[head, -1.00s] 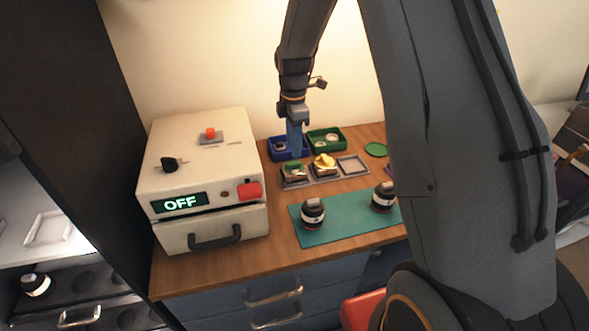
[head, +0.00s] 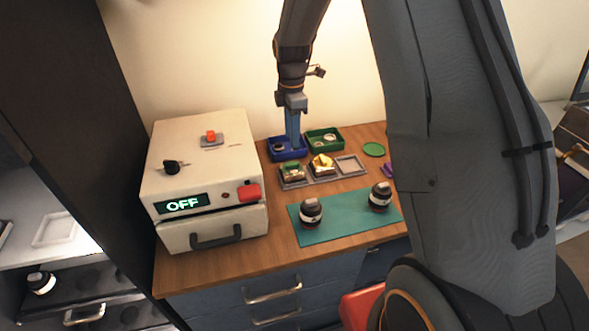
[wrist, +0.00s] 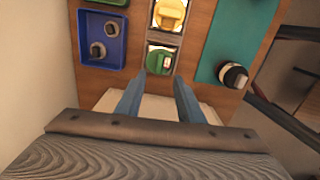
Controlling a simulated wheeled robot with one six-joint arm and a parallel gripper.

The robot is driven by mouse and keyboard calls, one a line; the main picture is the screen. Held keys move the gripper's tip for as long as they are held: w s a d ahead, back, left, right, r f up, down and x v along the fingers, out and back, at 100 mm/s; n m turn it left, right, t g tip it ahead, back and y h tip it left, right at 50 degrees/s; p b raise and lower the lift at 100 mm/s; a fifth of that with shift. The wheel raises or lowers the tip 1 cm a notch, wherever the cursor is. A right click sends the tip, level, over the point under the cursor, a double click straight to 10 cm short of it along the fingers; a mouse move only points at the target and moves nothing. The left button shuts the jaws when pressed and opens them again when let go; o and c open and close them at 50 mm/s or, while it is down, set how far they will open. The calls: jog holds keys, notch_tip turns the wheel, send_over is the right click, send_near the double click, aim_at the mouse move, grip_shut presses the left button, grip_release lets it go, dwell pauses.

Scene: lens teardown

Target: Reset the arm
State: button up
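My gripper (head: 293,141) hangs fingers-down from my arm in the head view, in front of or over the blue bin (head: 275,155). In the wrist view its two blue fingers (wrist: 158,92) are spread apart with nothing between them.
A white oven-like box (head: 200,165) with an OFF display stands on the left of the wooden counter. A teal mat (head: 340,222) bears two black-and-white lenses (head: 311,212) (head: 380,196). A green bin (head: 340,147) and an empty grey tray square (head: 350,168) are at the back.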

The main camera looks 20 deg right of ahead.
jog(key=shift+r+p, duration=0.35)
jog(key=shift+r, duration=0.55)
jog(key=s+f+m+b, duration=0.2)
jog(key=s+m+b, duration=0.3)
jog(key=s+m, duration=0.4)
jog(key=s+f+m+t+b, duration=0.1)
jog(key=s+f+m+b, duration=0.2)
jog(key=s+m, duration=0.6)
jog(key=s+b, duration=0.2)
jog(key=s, duration=0.4)
